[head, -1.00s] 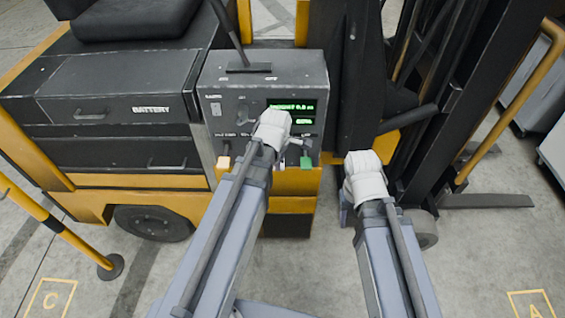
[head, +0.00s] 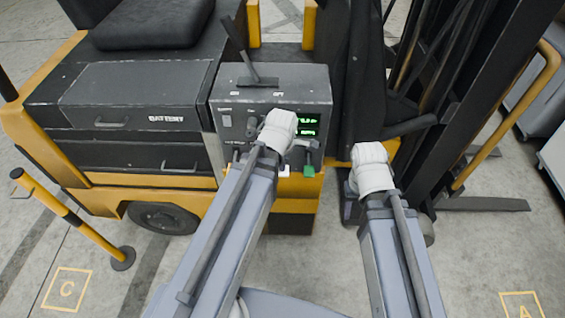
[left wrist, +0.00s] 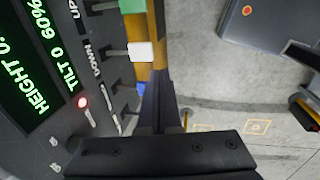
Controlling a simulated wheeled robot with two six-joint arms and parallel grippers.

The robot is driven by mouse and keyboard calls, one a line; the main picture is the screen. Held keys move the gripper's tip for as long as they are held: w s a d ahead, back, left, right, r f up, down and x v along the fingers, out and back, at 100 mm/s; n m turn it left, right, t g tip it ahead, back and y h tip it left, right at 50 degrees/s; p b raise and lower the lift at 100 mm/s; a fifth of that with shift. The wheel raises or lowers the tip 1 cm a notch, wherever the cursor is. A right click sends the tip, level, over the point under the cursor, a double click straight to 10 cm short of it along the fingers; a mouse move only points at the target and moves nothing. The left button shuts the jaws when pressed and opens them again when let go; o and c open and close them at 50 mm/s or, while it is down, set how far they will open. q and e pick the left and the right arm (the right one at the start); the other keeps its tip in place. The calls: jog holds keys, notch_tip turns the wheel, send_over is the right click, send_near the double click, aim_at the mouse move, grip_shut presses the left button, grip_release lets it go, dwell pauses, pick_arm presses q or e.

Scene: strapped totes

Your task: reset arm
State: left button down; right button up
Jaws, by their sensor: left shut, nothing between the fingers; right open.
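My left gripper (head: 290,140) is in front of the forklift's grey control panel (head: 238,90). Its white wrist hides part of the panel, and its fingers are mostly hidden in the head view. In the left wrist view the dark gripper (left wrist: 158,118) is shut and empty, beside the panel's levers. A white-tipped lever (left wrist: 140,51) and a green-tipped lever (left wrist: 133,5) stick out there. The green lever also shows in the head view (head: 309,171). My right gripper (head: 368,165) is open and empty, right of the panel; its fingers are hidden.
The display (left wrist: 35,65) glows green with height and tilt readings; a small red light (left wrist: 83,102) is below it. A black lever (head: 240,45) stands on the panel. The mast (head: 455,90) is at right, and a yellow-black post (head: 75,220) at left. Floor in front is open.

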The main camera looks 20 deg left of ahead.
dwell(0.7)
pick_arm(q)
jog(key=s+d+f+m+g+b, duration=0.1)
jog(key=s+d+m, duration=0.3)
jog(key=m, duration=0.8)
jog(key=s+d+f+m+g+b, duration=0.1)
jog(key=s+d+m, duration=0.4)
jog(key=m, duration=0.8)
jog(key=d, duration=0.3)
jog(key=shift+f+g+y, duration=0.3)
jog(key=shift+f, duration=0.05)
jog(key=c, duration=1.6)
grip_release()
